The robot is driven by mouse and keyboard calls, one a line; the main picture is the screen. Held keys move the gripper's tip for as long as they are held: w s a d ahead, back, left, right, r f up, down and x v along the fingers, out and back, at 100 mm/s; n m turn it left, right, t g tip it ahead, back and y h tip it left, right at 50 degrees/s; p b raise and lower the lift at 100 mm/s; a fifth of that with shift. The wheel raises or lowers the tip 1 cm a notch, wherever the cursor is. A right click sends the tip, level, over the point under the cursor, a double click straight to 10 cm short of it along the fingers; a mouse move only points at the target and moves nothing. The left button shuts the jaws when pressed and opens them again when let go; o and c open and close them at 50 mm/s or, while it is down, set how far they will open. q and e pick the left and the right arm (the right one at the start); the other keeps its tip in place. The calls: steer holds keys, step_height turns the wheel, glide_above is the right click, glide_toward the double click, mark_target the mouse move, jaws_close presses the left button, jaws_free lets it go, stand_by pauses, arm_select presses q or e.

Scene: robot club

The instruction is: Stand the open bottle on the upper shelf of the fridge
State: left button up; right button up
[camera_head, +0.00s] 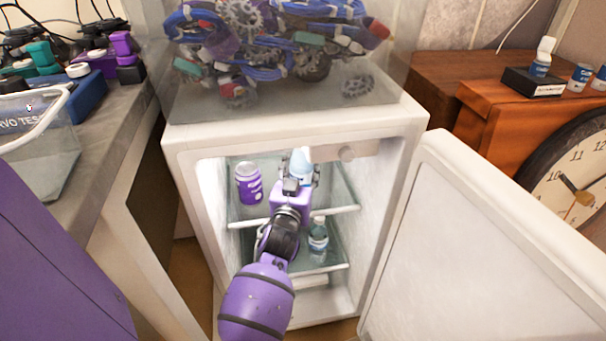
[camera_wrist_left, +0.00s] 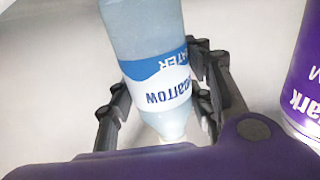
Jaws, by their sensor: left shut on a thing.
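My left gripper (camera_head: 298,182) is inside the open fridge (camera_head: 180,145), at the level of the upper shelf (camera_head: 338,211). It is shut on a clear, pale-blue water bottle (camera_head: 301,160), which is partly hidden behind the gripper. In the left wrist view the fingers (camera_wrist_left: 160,82) lie on both sides of the bottle (camera_wrist_left: 150,35), around its blue-and-white label. The label reads upside down there and the bottle leans slightly across the picture. I cannot tell whether its base touches the shelf. My right gripper is not in view.
A purple can (camera_head: 249,184) stands on the upper shelf, left of the gripper. Another bottle (camera_head: 318,238) stands on the lower shelf. The fridge door (camera_head: 480,260) is swung open to the right. A clear bin of parts (camera_head: 280,95) sits on top of the fridge.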

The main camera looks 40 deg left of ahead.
arm_select(q)
steer(key=shift+f, duration=0.1)
steer(key=o, duration=1.2)
steer(key=shift+o, duration=0.2)
steer(key=shift+r, duration=0.2)
steer(key=p+v, duration=0.2)
steer(key=v, duration=1)
steer(key=shift+p, duration=0.4)
